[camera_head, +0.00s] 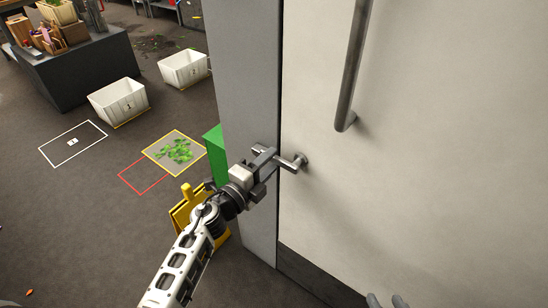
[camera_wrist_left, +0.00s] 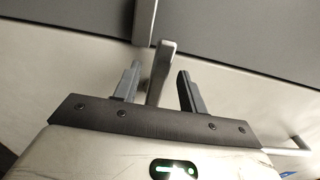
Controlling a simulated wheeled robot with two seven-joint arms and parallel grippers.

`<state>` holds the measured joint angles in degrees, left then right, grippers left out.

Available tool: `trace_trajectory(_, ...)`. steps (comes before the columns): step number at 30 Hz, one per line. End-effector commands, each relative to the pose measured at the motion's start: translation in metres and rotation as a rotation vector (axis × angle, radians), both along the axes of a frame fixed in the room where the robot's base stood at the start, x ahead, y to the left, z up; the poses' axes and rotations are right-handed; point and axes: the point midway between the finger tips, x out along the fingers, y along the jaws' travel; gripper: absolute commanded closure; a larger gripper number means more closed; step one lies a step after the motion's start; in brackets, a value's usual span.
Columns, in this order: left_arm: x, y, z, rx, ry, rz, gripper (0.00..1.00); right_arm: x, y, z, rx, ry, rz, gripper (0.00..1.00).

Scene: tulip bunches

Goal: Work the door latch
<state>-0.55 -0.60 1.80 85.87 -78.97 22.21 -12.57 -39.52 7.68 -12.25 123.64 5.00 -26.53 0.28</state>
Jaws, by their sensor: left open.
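The door latch is a metal lever (camera_head: 292,162) on the pale door (camera_head: 430,130), beside the grey frame post (camera_head: 245,90). My left gripper (camera_head: 265,163) is at the lever's free end, in front of the frame edge. In the left wrist view the lever (camera_wrist_left: 161,70) stands between the two open fingers of my left gripper (camera_wrist_left: 159,69), with a gap visible on each side. The lever looks about level in the head view. Two grey tips of my right gripper (camera_head: 387,301) show at the bottom edge; the rest is out of frame.
A long pull handle (camera_head: 352,75) stands out from the door above the latch. A green block (camera_head: 215,150) and a yellow stand (camera_head: 182,208) are behind my left arm. White crates (camera_head: 118,103) and a dark counter (camera_head: 75,70) stand farther left. Open floor lies at lower left.

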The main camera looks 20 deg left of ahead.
Motion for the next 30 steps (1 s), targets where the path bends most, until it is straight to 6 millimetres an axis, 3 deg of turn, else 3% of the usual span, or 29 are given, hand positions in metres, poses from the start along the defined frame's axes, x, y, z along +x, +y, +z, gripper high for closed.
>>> trace_trajectory(6,0.021,-0.008,0.0,-0.001,0.0,0.001,0.58,0.0,0.0,-0.003,0.002,0.001,0.0,0.64)
trace_trajectory(16,0.025,-0.009,0.0,-0.001,0.0,0.0,0.58,0.001,0.0,-0.001,0.003,-0.002,0.0,0.64)
trace_trajectory(17,0.025,-0.009,0.0,-0.001,0.0,0.0,0.61,0.001,0.0,-0.001,0.003,-0.002,0.0,0.64)
trace_trajectory(21,0.025,-0.009,0.0,-0.001,0.0,0.0,1.0,0.001,0.0,-0.001,0.004,-0.002,0.001,0.64)
trace_trajectory(30,0.026,-0.014,-0.001,-0.018,0.006,-0.009,1.0,0.001,0.0,0.0,0.003,-0.004,0.001,0.64)
